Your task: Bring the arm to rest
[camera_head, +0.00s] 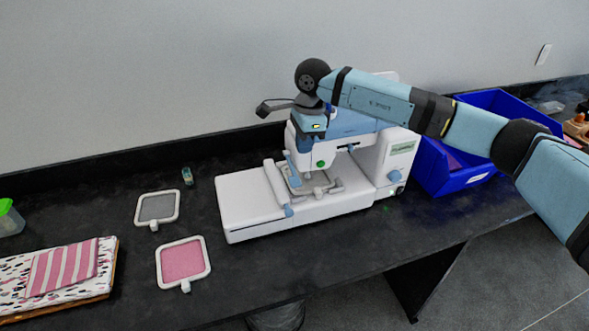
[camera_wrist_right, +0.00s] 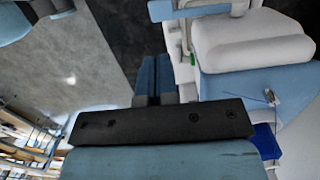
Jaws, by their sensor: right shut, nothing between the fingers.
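My right arm comes in from the right in the head view and reaches over the white sewing or embroidery machine (camera_head: 250,203). Its dark wrist joint and blue hand are in front of the machine's upper head. In the right wrist view my right gripper (camera_wrist_right: 154,62) shows two blue fingers pressed together with nothing between them. The machine's white and blue body (camera_wrist_right: 255,45) is just to the right of the fingers in that view. In the head view the fingertips are hard to make out against the machine. My left gripper is in neither view.
A blue bin (camera_head: 445,180) stands right of the machine, under my forearm. A grey framed hoop (camera_head: 157,207) and a pink one (camera_head: 182,262) lie left of the machine. A small bottle (camera_head: 187,176) stands behind the hoops.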

